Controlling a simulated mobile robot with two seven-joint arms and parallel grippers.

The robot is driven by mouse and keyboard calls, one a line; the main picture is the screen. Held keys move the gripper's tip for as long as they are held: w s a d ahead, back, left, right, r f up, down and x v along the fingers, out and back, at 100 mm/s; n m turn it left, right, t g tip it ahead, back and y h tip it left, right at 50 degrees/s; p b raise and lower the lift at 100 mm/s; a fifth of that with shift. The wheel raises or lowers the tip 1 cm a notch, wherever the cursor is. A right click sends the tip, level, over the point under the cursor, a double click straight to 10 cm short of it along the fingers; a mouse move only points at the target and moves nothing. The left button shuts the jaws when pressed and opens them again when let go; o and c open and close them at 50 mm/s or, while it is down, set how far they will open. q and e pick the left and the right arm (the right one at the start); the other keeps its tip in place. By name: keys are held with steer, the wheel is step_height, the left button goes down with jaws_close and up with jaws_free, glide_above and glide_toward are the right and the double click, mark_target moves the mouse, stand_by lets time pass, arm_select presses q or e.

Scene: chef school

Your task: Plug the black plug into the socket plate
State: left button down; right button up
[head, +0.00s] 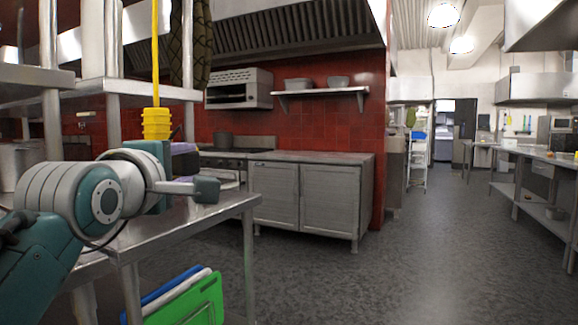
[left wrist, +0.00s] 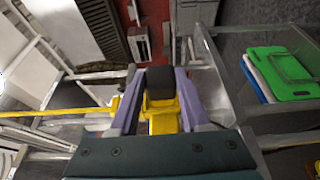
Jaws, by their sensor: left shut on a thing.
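My left gripper (head: 185,150) is at the left of the head view, above the steel table. In the left wrist view its purple fingers (left wrist: 160,100) close around a black block that looks like the black plug (left wrist: 160,82). A yellow ridged body (head: 156,124) hangs on a yellow cable just beyond the gripper. In the left wrist view yellow parts (left wrist: 163,123) show between the fingers, behind the black plug; I cannot tell whether they touch it. I cannot make out a separate socket plate. My right gripper is in neither view.
The steel table (head: 225,203) has a shelf frame above it on the left. Green, white and blue boards (head: 205,302) stand below it. A steel cabinet (head: 310,195) and stove are behind. Open floor (head: 430,255) lies to the right.

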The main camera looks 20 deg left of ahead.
arm_select(q)
steer(key=shift+a, duration=0.1)
stand_by(0.3)
steer(key=shift+p, duration=0.35)
steer(key=shift+p, duration=0.3)
stand_by(0.6)
steer(key=shift+a, duration=0.65)
stand_by(0.5)
steer(key=shift+c, duration=1.5)
jaws_free()
